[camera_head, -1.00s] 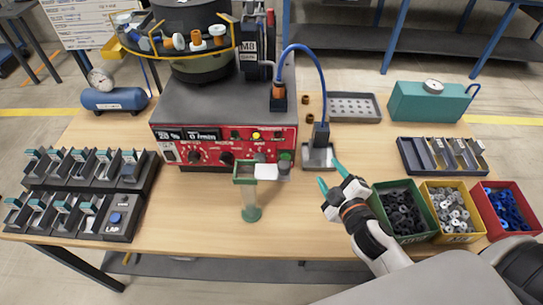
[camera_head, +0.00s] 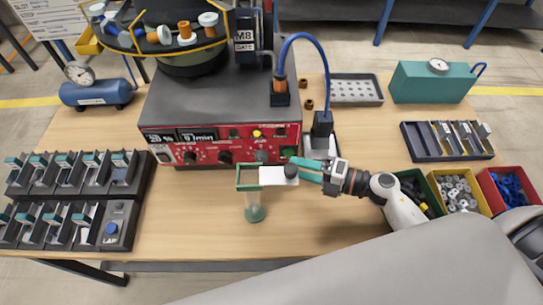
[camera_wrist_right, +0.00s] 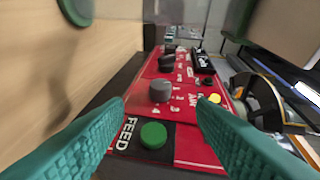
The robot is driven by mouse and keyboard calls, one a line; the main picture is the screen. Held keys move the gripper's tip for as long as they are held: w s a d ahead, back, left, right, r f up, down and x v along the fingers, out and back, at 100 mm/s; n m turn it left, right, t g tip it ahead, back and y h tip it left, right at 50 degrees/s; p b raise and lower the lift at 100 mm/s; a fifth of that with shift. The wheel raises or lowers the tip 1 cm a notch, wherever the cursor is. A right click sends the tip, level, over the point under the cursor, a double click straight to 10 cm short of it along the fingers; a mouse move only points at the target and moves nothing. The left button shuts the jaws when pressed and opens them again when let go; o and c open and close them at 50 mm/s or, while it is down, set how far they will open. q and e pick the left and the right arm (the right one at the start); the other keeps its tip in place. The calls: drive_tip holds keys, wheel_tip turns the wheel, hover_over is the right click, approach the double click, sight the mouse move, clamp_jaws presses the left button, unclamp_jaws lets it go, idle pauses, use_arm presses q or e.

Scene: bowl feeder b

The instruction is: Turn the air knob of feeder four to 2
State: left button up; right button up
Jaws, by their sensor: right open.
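The feeder's red control panel (camera_head: 215,145) is on the front of the grey machine. In the right wrist view a grey knob (camera_wrist_right: 161,91) with small numbers around it sits on the panel beside the green FEED button (camera_wrist_right: 153,135). Its pointer setting is too small to read. In the head view a grey-green knob (camera_head: 262,156) shows low on the panel, close above the outlet block. My right gripper (camera_head: 304,171) is in front of the panel's right end. In the wrist view its teal fingers (camera_wrist_right: 161,104) are open, apart from the knob, which appears between the tips.
Black knobs (camera_wrist_right: 167,63) and a yellow lamp (camera_wrist_right: 215,98) are near the grey knob. Parts bins (camera_head: 458,192) are at right.

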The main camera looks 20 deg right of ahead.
sight(261, 157)
drive_tip(key=p+x, duration=0.1)
drive_tip(key=x, duration=0.5)
drive_tip(key=shift+w+a, duration=0.2)
drive_tip(key=shift+w, duration=0.15)
drive_tip(key=shift+x, duration=0.85)
use_arm(q)
drive_tip(key=shift+w+r, duration=0.85)
drive_tip(key=shift+r, duration=0.05)
use_arm(e)
drive_tip(key=shift+f, duration=0.1)
